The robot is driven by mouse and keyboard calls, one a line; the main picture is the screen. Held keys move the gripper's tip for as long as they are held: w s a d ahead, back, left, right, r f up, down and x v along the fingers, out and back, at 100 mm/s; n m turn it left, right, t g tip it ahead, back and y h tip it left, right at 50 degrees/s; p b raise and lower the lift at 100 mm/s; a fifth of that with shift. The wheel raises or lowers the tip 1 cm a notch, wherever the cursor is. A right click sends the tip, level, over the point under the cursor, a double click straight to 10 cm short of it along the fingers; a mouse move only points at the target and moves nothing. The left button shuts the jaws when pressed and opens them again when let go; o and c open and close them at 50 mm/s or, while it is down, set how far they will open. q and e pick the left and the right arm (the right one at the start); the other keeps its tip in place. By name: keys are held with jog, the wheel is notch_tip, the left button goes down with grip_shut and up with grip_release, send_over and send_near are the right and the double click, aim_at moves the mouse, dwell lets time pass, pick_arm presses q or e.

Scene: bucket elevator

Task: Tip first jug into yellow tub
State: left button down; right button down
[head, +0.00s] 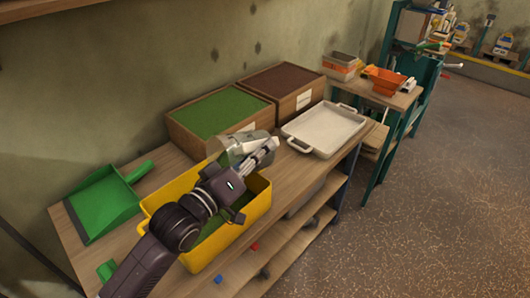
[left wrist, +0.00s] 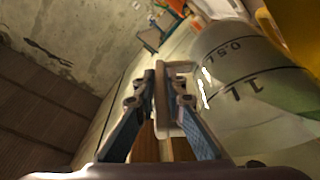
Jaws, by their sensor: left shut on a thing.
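The yellow tub (head: 262,207) stands on the wooden bench with green material inside. It also shows at the upper right of the left wrist view (left wrist: 300,28). My left gripper (head: 262,154) reaches across the tub and is shut on the handle of a clear grey jug (head: 236,147). In the left wrist view the fingers (left wrist: 168,95) close around the handle beside the jug (left wrist: 235,75), which has 0.5 L and 1 L marks. Something pale green shows through its wall. The jug is near the tub's far side; its exact tilt is unclear. My right gripper is not in view.
Behind stand a wooden box with green fill (head: 215,112) and one with brown fill (head: 287,80). A white tray (head: 325,129) lies to the right, a green dustpan (head: 104,204) to the left. An orange bin (head: 385,80) is farther back. Floor at right is clear.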

pick_arm(q)
jog(key=shift+s+a+f+t+b, duration=0.2)
jog(key=shift+s+a+t+b, duration=0.1)
jog(key=shift+b, duration=0.75)
jog(key=b, duration=0.1)
jog(key=s+a+t+h+b, duration=0.1)
jog(key=b, duration=0.1)
jog(key=shift+a+r+n+t, duration=0.1)
jog(key=shift+r+n+t, duration=0.2)
jog(key=shift+r+n, duration=0.1)
jog(key=shift+s+a+r, duration=0.1)
jog(key=shift+s+a, duration=0.05)
jog(key=shift+s, duration=0.05)
jog(key=shift+r, duration=0.1)
